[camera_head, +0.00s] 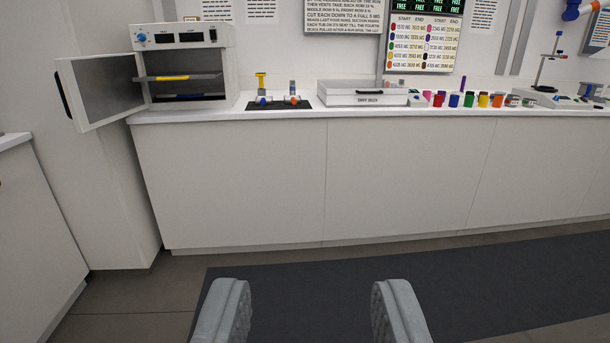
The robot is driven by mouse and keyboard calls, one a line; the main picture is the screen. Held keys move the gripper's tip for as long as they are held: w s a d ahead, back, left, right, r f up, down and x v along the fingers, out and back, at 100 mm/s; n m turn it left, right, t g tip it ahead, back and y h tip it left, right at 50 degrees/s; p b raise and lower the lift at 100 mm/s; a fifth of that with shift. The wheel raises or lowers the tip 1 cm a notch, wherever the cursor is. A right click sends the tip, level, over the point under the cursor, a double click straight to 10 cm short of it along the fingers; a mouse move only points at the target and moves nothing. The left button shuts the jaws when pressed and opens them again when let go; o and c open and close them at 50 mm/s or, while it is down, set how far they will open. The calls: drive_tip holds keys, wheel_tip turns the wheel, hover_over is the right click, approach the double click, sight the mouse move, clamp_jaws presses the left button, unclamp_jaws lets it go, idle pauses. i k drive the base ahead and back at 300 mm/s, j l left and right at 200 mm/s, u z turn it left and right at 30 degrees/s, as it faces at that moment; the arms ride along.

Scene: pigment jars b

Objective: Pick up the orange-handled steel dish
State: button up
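On a black mat (279,106) on the far counter stand two small dish-like things. The left one has a blue part (263,100). My gripper (312,305) is at the bottom of the view, its two grey fingers wide apart with nothing between them. It is well short of the counter and lower in the picture than the mat.
A white oven (185,65) with its door (101,88) swung open left stands beside the mat. A shallow white tray (362,97) is to the mat's right, then several coloured jars (454,100). The counter front (230,180) is a flat wall. The dark floor mat (480,285) is clear.

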sight(294, 100)
drive_tip(key=i, duration=1.7)
drive_tip(key=i+z, duration=0.1)
drive_tip(key=i, duration=0.5)
drive_tip(key=i+j+z, duration=0.1)
drive_tip(key=i, duration=0.45)
drive_tip(key=i+j+z, duration=0.1)
drive_tip(key=i, duration=0.45)
